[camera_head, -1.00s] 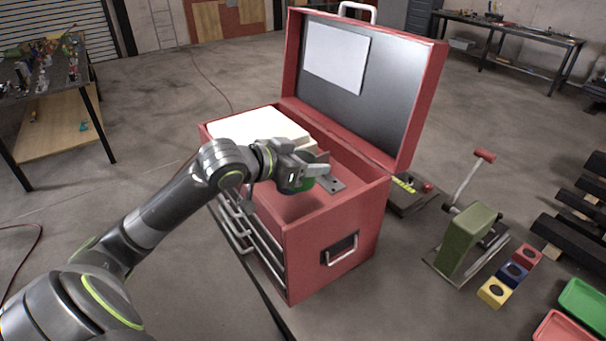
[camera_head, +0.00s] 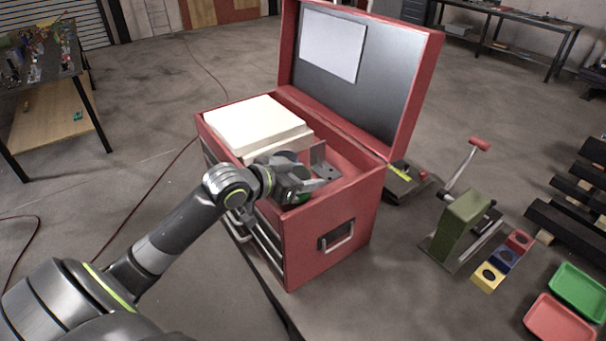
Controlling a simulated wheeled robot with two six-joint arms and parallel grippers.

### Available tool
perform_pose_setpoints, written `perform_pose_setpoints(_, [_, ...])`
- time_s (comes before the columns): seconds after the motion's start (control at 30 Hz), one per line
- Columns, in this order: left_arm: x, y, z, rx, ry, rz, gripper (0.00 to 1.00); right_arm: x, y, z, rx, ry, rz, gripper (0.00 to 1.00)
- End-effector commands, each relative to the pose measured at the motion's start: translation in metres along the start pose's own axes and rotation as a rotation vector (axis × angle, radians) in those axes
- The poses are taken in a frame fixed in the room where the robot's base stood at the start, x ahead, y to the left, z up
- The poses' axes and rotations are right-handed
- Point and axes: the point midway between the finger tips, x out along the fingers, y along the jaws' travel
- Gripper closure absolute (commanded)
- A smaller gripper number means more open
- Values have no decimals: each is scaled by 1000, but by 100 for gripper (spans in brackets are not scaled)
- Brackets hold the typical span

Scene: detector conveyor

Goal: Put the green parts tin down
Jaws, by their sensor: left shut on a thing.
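My left gripper (camera_head: 310,188) is over the open top of the red toolbox (camera_head: 330,230), near its front side wall. It is shut on the green parts tin (camera_head: 304,198), of which only a small green piece shows below the fingers. The gripper hides most of the tin, and I cannot tell whether the tin touches the toolbox. My right gripper is not in view.
White blocks (camera_head: 255,122) fill the back left of the toolbox top. The raised lid (camera_head: 365,75) stands behind. To the right are a green lever device (camera_head: 461,222), coloured blocks (camera_head: 504,258), a green tray (camera_head: 578,290) and a red tray (camera_head: 558,322).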

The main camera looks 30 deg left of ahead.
Motion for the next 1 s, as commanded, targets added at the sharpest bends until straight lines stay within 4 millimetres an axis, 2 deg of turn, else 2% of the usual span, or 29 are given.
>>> perform_pose_setpoints(0.33, [3, 0, 7, 1, 1, 0, 69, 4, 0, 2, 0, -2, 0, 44])
perform_pose_setpoints(0.37, [3, 0, 7, 0, 0, 0, 42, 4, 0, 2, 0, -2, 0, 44])
perform_pose_setpoints(0.5, [3, 0, 7, 0, 0, 0, 24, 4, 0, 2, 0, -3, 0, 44])
perform_pose_setpoints(0.77, [2, 0, 6, 0, 0, 0, 23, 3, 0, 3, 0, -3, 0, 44])
perform_pose_setpoints(0.93, [-3, 0, -7, 1, 1, 0, 23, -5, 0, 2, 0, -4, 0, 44])
perform_pose_setpoints(1.0, [-2, -1, -7, 1, 0, 0, 23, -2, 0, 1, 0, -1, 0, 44])
